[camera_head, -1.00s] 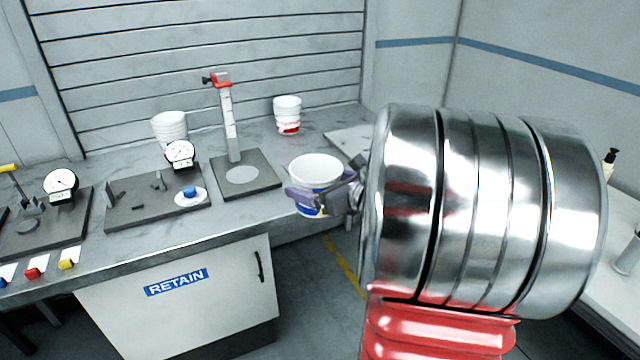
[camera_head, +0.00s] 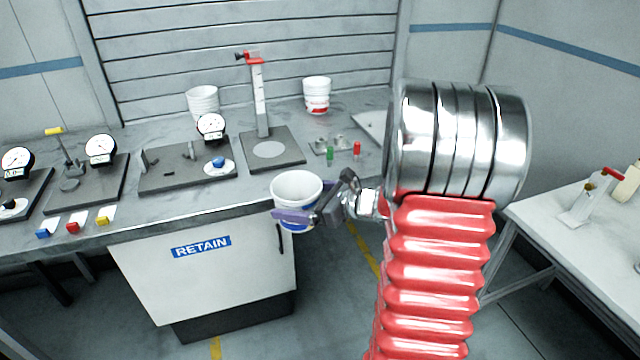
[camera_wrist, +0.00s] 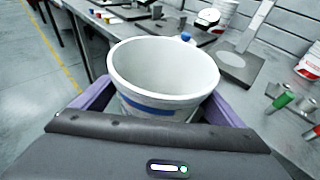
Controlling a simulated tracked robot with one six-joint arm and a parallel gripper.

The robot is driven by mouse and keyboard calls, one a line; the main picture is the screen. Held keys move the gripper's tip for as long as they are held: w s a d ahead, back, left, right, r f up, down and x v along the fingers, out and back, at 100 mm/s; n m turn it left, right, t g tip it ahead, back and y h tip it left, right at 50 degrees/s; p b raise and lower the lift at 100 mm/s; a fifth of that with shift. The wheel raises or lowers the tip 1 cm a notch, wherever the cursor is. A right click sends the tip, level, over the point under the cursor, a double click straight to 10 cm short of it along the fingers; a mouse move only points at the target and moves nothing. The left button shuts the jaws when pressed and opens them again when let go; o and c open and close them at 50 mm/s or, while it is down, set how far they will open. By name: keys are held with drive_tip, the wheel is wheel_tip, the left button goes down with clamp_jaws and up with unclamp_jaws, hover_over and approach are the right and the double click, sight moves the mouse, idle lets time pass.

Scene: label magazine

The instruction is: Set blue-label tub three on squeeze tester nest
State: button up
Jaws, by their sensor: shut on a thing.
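My gripper (camera_head: 300,214) has purple fingers shut on a white open-topped tub (camera_head: 297,187) with a blue band. The tub is empty and roughly upright, held in front of the bench's front edge. In the wrist view the tub (camera_wrist: 163,75) sits between both fingers, its blue band partly hidden by my gripper. Several gauge fixtures stand on the bench. One has a yellow handle, a dial and a round grey pad (camera_head: 69,184); another has a dial and a white disc with a blue knob (camera_head: 218,162). I cannot tell which is the squeeze tester.
A height stand (camera_head: 258,100) with a red top rises from a dark plate with a round pad. White tub stacks (camera_head: 202,103) and a red-label tub (camera_head: 317,97) stand behind. Small green and red parts (camera_head: 357,149) lie to the right. A RETAIN cabinet (camera_head: 200,275) is below.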

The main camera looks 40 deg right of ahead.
drive_tip(key=a+f+n+g+y, duration=0.4)
drive_tip(key=a+f, duration=1.2)
drive_tip(key=a, duration=0.4)
drive_tip(key=shift+w+a+n+g+y, duration=0.15)
drive_tip(key=shift+w+n+g+y, duration=0.2)
drive_tip(key=shift+n+y, duration=0.6)
